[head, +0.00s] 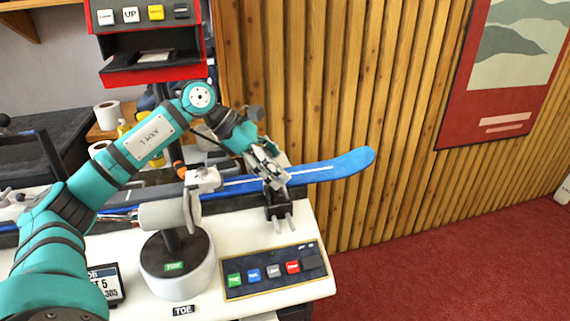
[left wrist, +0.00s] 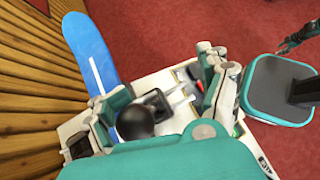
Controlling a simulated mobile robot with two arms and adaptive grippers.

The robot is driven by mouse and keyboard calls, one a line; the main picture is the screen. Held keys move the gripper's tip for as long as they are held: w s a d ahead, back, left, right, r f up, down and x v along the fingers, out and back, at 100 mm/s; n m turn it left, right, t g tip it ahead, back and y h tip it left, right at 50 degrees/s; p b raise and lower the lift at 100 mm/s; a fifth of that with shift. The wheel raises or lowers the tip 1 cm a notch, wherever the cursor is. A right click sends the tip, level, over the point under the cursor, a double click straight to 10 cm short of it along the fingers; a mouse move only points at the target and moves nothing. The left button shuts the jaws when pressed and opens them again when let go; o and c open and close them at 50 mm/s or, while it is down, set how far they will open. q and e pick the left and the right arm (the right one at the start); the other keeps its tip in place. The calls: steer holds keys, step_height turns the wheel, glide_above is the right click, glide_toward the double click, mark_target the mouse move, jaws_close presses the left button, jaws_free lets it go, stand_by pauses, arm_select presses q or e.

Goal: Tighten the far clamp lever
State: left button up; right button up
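The blue ski (head: 335,167) lies along the bench, its tip past the bench's right end. The far clamp (head: 278,208) is a dark block with two pale prongs at the ski's right part; it also shows in the left wrist view (left wrist: 155,103). My left gripper (head: 268,168) is above this clamp and hides part of it and of the ski. In the left wrist view its fingers (left wrist: 160,104) are spread. A black ball knob (left wrist: 134,122), seemingly the lever's, shows between them; I cannot tell whether they touch it.
A white clamp (head: 203,180) holds the ski further left. A round white pedestal (head: 178,275) and a button panel (head: 275,272) stand at the bench front. A slatted wood wall (head: 300,90) is close behind. A dark shape (left wrist: 298,35), perhaps my right gripper, is at upper right.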

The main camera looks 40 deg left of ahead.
arm_select(q)
steer(key=v, duration=1.2)
arm_select(e)
steer(key=shift+a+r, duration=0.1)
steer(key=shift+a, duration=0.4)
